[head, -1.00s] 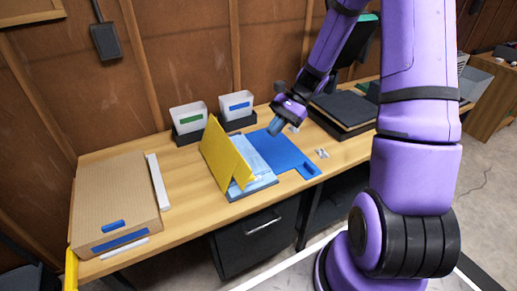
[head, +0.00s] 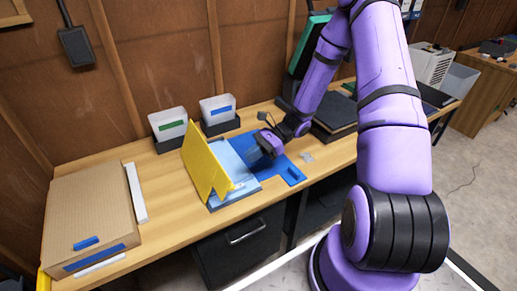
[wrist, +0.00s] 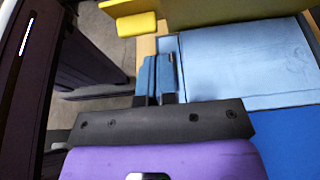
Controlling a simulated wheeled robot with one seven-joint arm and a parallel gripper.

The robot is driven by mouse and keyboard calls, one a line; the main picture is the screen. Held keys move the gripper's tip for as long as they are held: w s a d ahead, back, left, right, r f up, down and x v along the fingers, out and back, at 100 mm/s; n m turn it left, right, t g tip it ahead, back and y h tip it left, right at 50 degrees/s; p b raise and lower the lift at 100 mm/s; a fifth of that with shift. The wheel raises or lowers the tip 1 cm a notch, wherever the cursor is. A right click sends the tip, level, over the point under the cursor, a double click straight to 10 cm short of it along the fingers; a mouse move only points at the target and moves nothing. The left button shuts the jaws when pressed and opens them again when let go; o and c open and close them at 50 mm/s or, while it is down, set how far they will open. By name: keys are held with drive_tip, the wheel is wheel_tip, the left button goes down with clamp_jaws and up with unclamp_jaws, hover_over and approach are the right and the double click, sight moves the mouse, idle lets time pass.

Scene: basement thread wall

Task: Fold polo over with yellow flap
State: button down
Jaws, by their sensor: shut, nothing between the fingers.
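The yellow flap (head: 206,163) stands raised and tilted on the left part of the folding board. In the wrist view the yellow flap (wrist: 220,12) and its yellow tab (wrist: 138,23) show at the top. The light blue polo (head: 245,157) lies flat on the board, right of the flap; it also shows in the wrist view (wrist: 245,62). A blue flap (head: 285,168) lies flat on the right. My gripper (head: 252,155) is low over the polo's right side. In the wrist view its blue fingers (wrist: 156,80) are together and empty, beside the polo's edge.
Two white bins (head: 168,124) (head: 217,108) stand behind the board. A cardboard box (head: 88,215) and a white strip (head: 136,192) are on the left. A dark stack (head: 335,112) stands at the right. Bare wood lies between box and board.

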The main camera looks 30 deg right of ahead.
sight(220, 169)
drive_tip(key=a, duration=0.6)
drive_tip(key=shift+a+f, duration=0.15)
drive_tip(key=shift+a, duration=0.15)
drive_tip(key=shift+a+r, duration=0.25)
drive_tip(key=shift+a, duration=0.35)
